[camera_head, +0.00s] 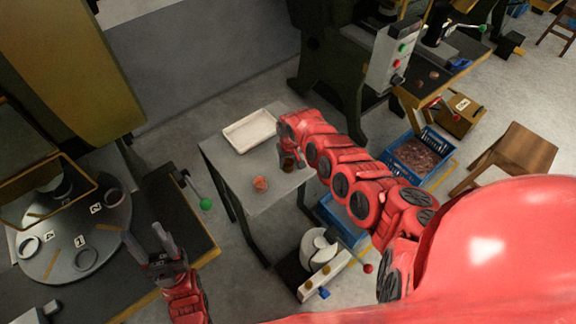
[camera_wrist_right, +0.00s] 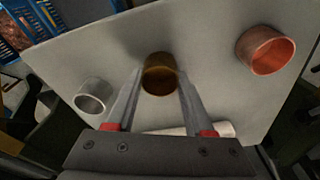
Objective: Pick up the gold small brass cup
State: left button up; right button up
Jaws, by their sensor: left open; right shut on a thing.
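The gold small brass cup (camera_wrist_right: 159,76) is between the two fingertips of my right gripper (camera_wrist_right: 159,84) in the right wrist view. The fingers are shut on its sides. In the head view, my right gripper (camera_head: 289,158) is over the right part of the small grey table, and the brass cup (camera_head: 287,165) shows only partly below it. I cannot tell whether the cup touches the table. My left gripper (camera_head: 169,243) is open and empty, low at the left, away from the table.
A copper cup (camera_wrist_right: 266,50) and a silver cup (camera_wrist_right: 91,97) stand on the grey table (camera_head: 222,161), to either side of the brass cup. A white tray (camera_head: 231,143) lies at the table's back. A round turntable (camera_head: 58,265) is at the left. Blue crates (camera_head: 437,148) are at the right.

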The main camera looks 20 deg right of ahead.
grip_shut()
jog(key=shift+r, duration=0.1)
